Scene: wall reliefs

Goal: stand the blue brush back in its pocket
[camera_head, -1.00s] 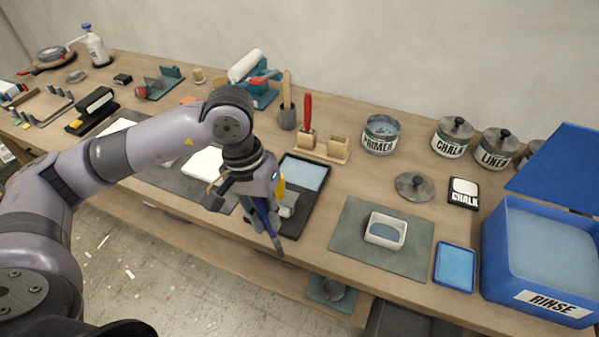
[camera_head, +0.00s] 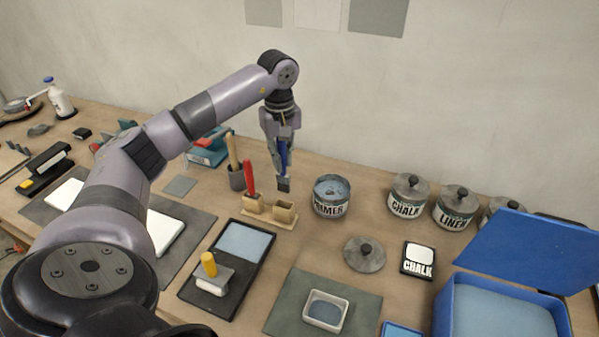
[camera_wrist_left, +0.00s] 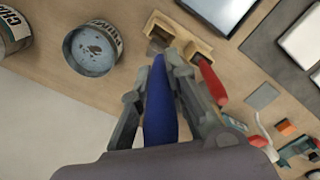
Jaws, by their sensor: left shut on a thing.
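The blue brush (camera_head: 283,158) hangs upright, bristles down, in my left gripper (camera_head: 281,140), which is shut on its handle. Its dark tip is above and just behind the wooden holder (camera_head: 269,212), apart from it as far as I can tell. The holder has two pockets: the left one holds a red brush (camera_head: 250,178), and the right pocket (camera_head: 284,211) is empty. In the left wrist view, the blue brush (camera_wrist_left: 159,105) points toward the empty pocket (camera_wrist_left: 160,27), with the red brush (camera_wrist_left: 211,80) beside it. My right gripper is out of view.
The primer can (camera_head: 331,197) stands close to the right of the holder. A grey cup (camera_head: 237,178) with a wooden-handled tool stands to the left. A tray (camera_head: 218,302) with a yellow-knobbed block lies in front. The wall is behind.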

